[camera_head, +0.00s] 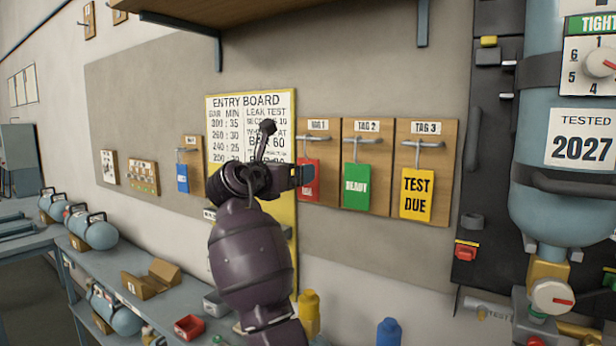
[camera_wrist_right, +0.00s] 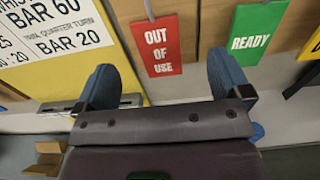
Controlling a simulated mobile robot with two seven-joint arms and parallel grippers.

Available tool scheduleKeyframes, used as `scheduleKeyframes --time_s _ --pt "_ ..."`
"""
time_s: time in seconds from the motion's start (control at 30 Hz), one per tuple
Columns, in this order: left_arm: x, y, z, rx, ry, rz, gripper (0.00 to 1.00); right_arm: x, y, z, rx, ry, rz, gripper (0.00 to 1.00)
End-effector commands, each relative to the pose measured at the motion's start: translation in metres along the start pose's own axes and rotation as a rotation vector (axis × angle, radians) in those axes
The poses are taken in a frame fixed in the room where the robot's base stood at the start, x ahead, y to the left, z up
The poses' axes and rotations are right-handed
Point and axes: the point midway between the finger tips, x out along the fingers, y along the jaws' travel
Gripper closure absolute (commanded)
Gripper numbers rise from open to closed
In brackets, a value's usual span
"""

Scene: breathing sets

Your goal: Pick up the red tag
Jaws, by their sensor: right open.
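The red tag (camera_head: 309,183) hangs from a hook on the wooden board marked TAG 1, partly hidden behind my right gripper in the head view. In the right wrist view the red tag (camera_wrist_right: 162,46) reads OUT OF USE and hangs ahead of the fingers, left of the middle of the gap. My right gripper (camera_wrist_right: 170,80) is open and empty, its two blue fingers apart. In the head view the right gripper (camera_head: 301,176) is raised in front of the board, its fingers close to the tag. Whether they touch cannot be told. My left gripper is not in view.
A green READY tag (camera_head: 356,186) and a yellow TEST DUE tag (camera_head: 417,194) hang to the right. The entry board (camera_head: 251,102) is on the left. A gas cylinder (camera_head: 563,190) stands far right. A bench (camera_head: 150,300) with cylinders and bins lies below.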

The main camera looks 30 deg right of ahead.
Motion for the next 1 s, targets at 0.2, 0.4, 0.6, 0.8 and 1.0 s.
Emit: scheduleKeyframes --time_s 0.2,0.4,0.6,0.8,1.0 --pt "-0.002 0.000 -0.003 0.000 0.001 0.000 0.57 0.030 0.000 0.001 0.001 0.000 0.000 0.04" --pt "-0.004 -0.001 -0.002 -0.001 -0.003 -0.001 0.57 0.046 0.002 0.000 0.001 0.000 0.000 0.04" --pt "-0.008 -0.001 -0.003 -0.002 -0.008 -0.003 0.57 0.074 0.006 -0.001 0.002 -0.001 0.000 0.04" --pt "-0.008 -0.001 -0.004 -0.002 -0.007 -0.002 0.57 0.087 0.006 -0.002 0.003 0.000 0.002 0.04" --pt "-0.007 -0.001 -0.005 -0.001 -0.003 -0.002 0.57 0.087 0.006 -0.003 0.002 0.000 0.002 0.04"
